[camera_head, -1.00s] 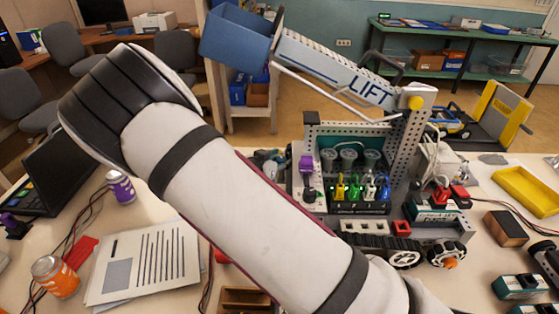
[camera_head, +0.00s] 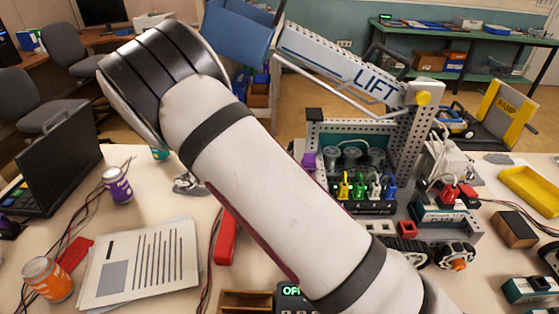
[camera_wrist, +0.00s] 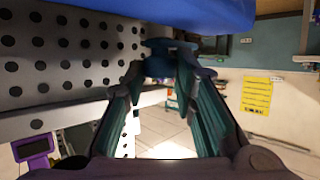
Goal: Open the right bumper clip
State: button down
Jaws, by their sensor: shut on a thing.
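The club robot stands on the table in the head view, with a perforated grey frame (camera_head: 395,140) and a boom marked LIFT (camera_head: 335,72). In the wrist view my gripper (camera_wrist: 172,68) has its fingertips closed around a dark blue, spool-shaped piece (camera_wrist: 160,47). The piece sits beside a perforated grey plate (camera_wrist: 60,60), under a large blue surface (camera_wrist: 200,12). I cannot tell for certain that this piece is the right bumper clip. In the head view my gripper is hidden behind my own arm, which also covers the robot's left side.
A blue bucket (camera_head: 236,35) hangs from the boom's end. Coloured plugs (camera_head: 360,188) fill the robot's middle. A yellow tray (camera_head: 530,190) is at right.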

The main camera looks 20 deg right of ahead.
jog(key=shift+d, duration=0.1)
jog(key=c, duration=1.3)
grip_release()
jog(key=v, duration=1.2)
